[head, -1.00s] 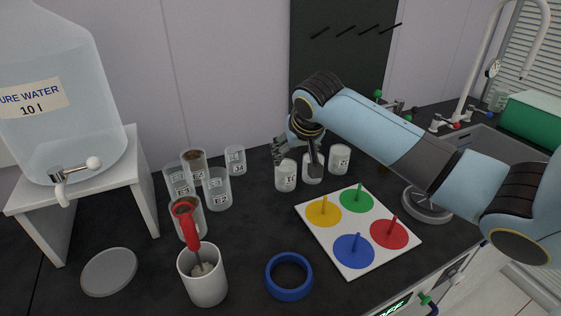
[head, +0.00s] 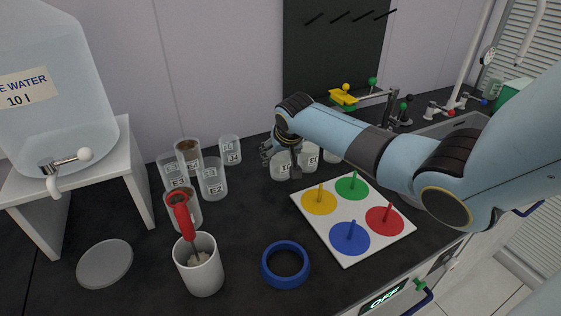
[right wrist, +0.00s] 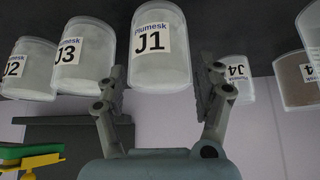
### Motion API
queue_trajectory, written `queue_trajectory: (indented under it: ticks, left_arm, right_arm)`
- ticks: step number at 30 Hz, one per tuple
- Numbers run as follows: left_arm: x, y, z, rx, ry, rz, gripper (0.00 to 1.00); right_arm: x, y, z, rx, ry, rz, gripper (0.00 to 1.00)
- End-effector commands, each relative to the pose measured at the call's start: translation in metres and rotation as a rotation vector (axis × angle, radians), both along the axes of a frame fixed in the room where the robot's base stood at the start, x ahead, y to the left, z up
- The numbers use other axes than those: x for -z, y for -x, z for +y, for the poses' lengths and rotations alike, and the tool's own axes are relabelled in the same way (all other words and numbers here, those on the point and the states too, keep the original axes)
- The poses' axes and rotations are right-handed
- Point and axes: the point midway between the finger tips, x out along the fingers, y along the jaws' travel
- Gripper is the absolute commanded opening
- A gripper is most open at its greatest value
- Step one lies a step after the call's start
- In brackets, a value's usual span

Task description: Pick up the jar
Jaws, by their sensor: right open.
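Several clear jars with white contents stand on the dark bench. The jar labelled J1 shows in the right wrist view (right wrist: 160,65) and, partly covered by my gripper, in the head view (head: 281,173). Jars J3 (right wrist: 84,58) and J2 (right wrist: 30,68) stand beside it. My right gripper (right wrist: 163,82) is open, with its fingers on either side of J1's near end in the wrist view; I cannot tell whether they touch it. The gripper also shows behind and above J1 in the head view (head: 280,157). My left gripper is out of view.
Jar J4 (head: 230,150) stands left of J1, beside several E-labelled beakers (head: 212,180). A white board with coloured discs (head: 345,262) lies in front. A blue ring (head: 285,265), a white cup with a red-handled tool (head: 200,268) and a water tank (head: 55,110) are nearby.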

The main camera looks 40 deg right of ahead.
Motion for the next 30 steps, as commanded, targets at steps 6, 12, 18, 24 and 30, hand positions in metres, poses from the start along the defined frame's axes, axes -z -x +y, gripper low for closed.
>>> queue_trajectory:
  ticks: [6,12,18,24,30]
  left_arm:
    - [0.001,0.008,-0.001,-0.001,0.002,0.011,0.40]
    - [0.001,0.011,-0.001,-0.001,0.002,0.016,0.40]
    - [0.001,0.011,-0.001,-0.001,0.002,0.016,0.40]
    - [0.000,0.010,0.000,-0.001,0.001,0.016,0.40]
    - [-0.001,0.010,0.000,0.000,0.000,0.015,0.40]
  right_arm:
    - [0.000,0.000,0.000,0.000,0.000,0.000,0.64]
    - [0.000,0.000,0.000,0.000,0.000,0.000,0.38]
    - [-0.001,0.000,0.000,0.000,0.000,0.000,0.21]
    - [-0.005,0.000,0.000,0.000,0.000,-0.001,0.21]
    - [-0.040,-0.001,-0.001,-0.001,0.002,-0.006,0.21]
